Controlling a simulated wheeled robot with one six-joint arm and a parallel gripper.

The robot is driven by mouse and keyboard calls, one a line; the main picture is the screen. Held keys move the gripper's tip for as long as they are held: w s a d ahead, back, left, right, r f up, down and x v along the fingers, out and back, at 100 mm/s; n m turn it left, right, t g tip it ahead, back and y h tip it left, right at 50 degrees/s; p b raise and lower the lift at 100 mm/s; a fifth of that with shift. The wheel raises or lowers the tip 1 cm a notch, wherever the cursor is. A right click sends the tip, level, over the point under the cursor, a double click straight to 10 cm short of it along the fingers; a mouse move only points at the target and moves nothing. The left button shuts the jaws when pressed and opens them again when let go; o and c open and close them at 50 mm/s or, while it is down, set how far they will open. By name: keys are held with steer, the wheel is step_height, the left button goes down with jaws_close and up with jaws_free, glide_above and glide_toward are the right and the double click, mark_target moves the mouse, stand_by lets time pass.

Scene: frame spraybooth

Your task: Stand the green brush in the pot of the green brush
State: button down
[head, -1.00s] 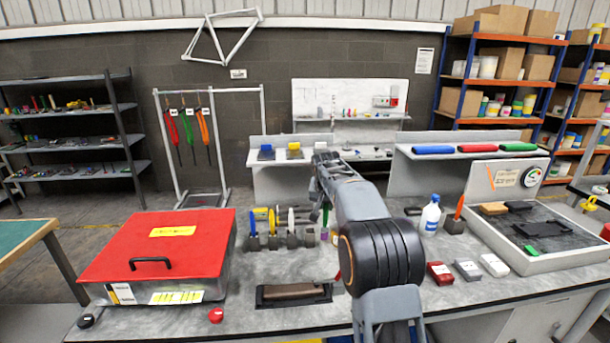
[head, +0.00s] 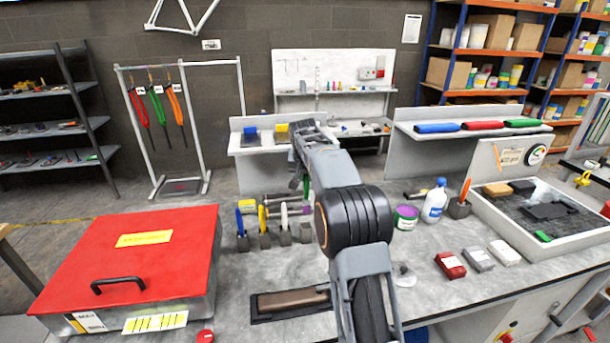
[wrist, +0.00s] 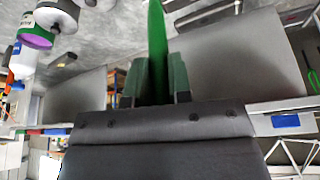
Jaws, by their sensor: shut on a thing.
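My gripper (wrist: 152,82) is shut on the green brush (wrist: 158,40), whose green length runs up between the fingers in the wrist view. In the head view the green brush (head: 306,187) hangs below the wrist, partly hidden by my arm. Small dark pots stand in a row on the bench below: one with a blue brush (head: 240,222), one with a yellow brush (head: 262,218), one with a white brush (head: 284,214). A further pot (head: 305,233) at the row's right end looks empty, close beside my forearm. The brush appears above the pots, not in one.
A red-lidded box (head: 130,260) stands left of the pots. A dark tray with a brown block (head: 292,299) lies in front. A purple-rimmed tub (head: 405,218), a white bottle (head: 434,202) and a holder with an orange tool (head: 460,207) stand right of my arm.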

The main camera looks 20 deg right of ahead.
steer(key=b, duration=0.5)
glide_above(306, 203)
steer(key=shift+f, duration=2.55)
steer(key=shift+w+f+b, duration=0.1)
steer(key=shift+f+b, duration=0.9)
steer(key=shift+f, duration=1.1)
steer(key=shift+f+b, duration=0.65)
steer(key=shift+f, duration=0.35)
steer(key=c, duration=1)
jaws_free()
steer(key=shift+o, duration=0.2)
steer(key=shift+r, duration=0.1)
steer(key=v, duration=1.3)
steer(key=shift+r, duration=0.3)
